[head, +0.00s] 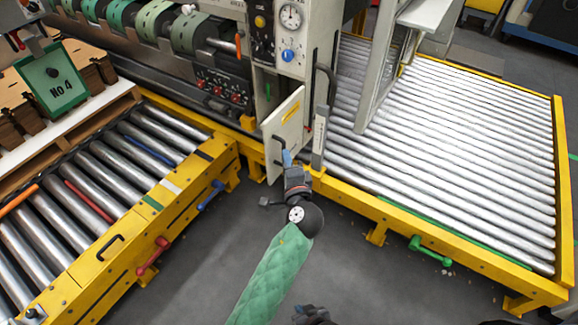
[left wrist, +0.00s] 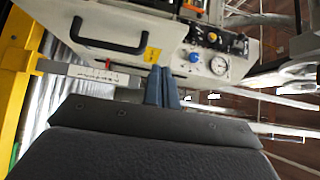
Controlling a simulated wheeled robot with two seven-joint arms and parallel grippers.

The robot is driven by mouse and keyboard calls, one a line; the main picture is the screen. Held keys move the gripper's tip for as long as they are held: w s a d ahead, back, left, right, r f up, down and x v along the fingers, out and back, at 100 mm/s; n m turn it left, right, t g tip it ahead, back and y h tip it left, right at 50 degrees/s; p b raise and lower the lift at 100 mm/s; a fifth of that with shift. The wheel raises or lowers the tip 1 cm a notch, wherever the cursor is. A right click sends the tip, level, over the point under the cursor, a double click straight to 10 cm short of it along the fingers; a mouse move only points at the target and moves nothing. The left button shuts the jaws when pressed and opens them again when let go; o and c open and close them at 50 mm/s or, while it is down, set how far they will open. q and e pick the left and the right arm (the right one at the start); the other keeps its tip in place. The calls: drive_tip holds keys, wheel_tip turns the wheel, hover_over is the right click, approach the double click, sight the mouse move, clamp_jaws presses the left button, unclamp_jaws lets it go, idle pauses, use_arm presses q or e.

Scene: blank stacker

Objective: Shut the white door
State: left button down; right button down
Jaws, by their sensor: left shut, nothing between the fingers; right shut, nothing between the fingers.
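The white door (head: 287,125) stands swung out from the grey machine front in the head view, with a black handle on its face. My left gripper (head: 286,158) is shut and empty at the door's lower edge; I cannot tell whether it touches. In the left wrist view, the blue fingertips (left wrist: 162,86) are together, just below the white door (left wrist: 130,20) with its black handle (left wrist: 110,38) and yellow sticker. My right gripper (head: 312,314) is shut at the bottom edge of the head view, mostly cut off.
A control panel (head: 291,40) with a gauge and blue knob is above the door. A yellow-framed roller conveyor (head: 150,150) lies left, another (head: 460,140) right. A grey upright post (head: 320,135) stands just right of the door. Grey floor (head: 360,260) is clear between the conveyors.

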sight(269, 132)
use_arm(q)
drive_tip(key=shift+w+a+p, duration=0.15)
drive_tip(key=shift+w+a, duration=0.5)
drive_tip(key=shift+w, duration=0.5)
drive_tip(key=shift+w+a+p, duration=0.1)
drive_tip(key=shift+w+a, duration=0.55)
drive_tip(key=shift+w, duration=0.55)
drive_tip(key=shift+w+a+p, duration=0.15)
drive_tip(key=shift+w+a, duration=0.5)
drive_tip(key=shift+w, duration=0.5)
drive_tip(key=shift+a, duration=0.1)
